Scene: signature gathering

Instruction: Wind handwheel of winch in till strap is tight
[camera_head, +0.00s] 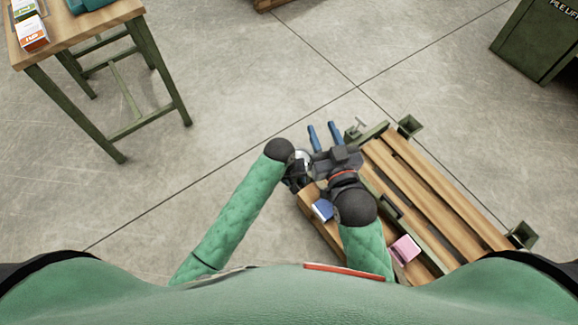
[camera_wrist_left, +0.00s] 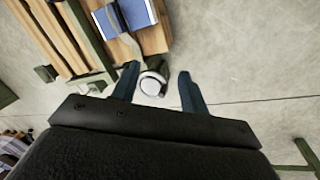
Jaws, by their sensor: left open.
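A pale round handwheel (camera_wrist_left: 152,84) with a shiny rim shows between the blue fingers of my left gripper (camera_wrist_left: 158,76) in the left wrist view. The fingers stand apart on either side of it, and contact cannot be told. In the head view my left gripper (camera_head: 298,178) is a dark shape at the pallet's left corner, its fingers mostly hidden. A dull strap (camera_wrist_left: 121,22) crosses a blue block (camera_wrist_left: 140,14) and runs toward the wheel; its tightness cannot be told. My right gripper (camera_head: 323,130) is open, its two blue fingers apart and empty, just above the left one.
The wooden slatted pallet (camera_head: 425,185) with green metal rails lies at the right. A pink block (camera_head: 404,250) sits on its near side, and a metal handle (camera_head: 355,129) stands at its far corner. A workbench (camera_head: 85,32) stands upper left; a green cabinet (camera_head: 535,40) upper right. Floor between is clear.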

